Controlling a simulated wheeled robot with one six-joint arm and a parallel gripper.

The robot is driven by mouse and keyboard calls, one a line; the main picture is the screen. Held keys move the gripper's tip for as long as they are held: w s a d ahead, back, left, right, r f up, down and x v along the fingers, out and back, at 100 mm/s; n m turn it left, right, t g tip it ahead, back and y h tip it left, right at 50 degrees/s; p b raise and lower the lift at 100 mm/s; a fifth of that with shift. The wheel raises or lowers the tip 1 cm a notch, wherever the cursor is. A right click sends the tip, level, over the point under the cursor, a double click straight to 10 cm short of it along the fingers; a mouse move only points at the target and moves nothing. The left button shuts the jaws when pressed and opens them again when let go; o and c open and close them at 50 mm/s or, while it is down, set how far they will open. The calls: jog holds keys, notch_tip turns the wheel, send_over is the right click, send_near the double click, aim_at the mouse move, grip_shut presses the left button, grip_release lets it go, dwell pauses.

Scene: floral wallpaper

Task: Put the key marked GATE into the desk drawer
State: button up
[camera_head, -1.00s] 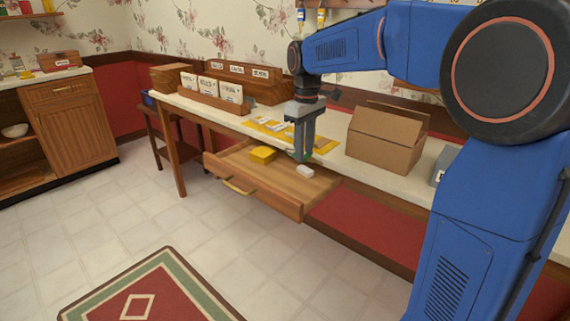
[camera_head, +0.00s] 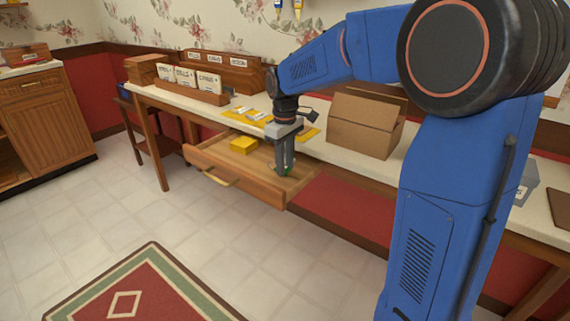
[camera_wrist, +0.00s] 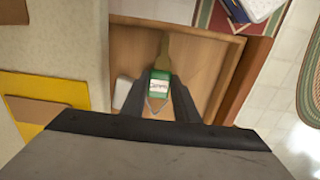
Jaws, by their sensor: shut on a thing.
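My gripper (camera_head: 284,170) points down inside the open desk drawer (camera_head: 215,165), near its right end. In the wrist view my gripper (camera_wrist: 160,98) is shut on a key with a green tag (camera_wrist: 159,82). The tag bears a white label whose writing I cannot read. The key's brass-coloured part (camera_wrist: 163,50) stretches away over the drawer's wooden floor (camera_wrist: 200,65). I cannot tell whether the key touches that floor. In the head view only a bit of green shows at the fingertips.
A yellow box (camera_head: 243,145) lies in the drawer, left of my gripper. A small white block (camera_wrist: 123,88) lies beside the left finger. The desk top above holds a cardboard box (camera_head: 360,125), yellow envelopes (camera_head: 247,115) and a card rack (camera_head: 200,90).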

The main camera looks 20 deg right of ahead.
jog(key=shift+f, duration=0.15)
jog(key=o, duration=0.7)
jog(key=shift+o, duration=0.2)
notch_tip(320, 180, up, 12)
jog(key=s+d+m+t, duration=0.1)
jog(key=s+d+m, duration=0.1)
jog(key=s, duration=0.6)
jog(key=s+d+f+m+t, duration=0.1)
jog(key=s+f, duration=0.3)
jog(key=s, duration=0.4)
jog(key=s+d+f+m+t, duration=0.1)
jog(key=s+f+m, duration=0.1)
jog(key=s, duration=0.6)
jog(key=s+d+f+m+t, duration=0.1)
jog(key=s+d+f+m, duration=0.1)
jog(key=s+f, duration=0.3)
jog(key=shift+s+f+t, duration=0.35)
jog(key=shift+s+t, duration=0.05)
jog(key=shift+s, duration=1.25)
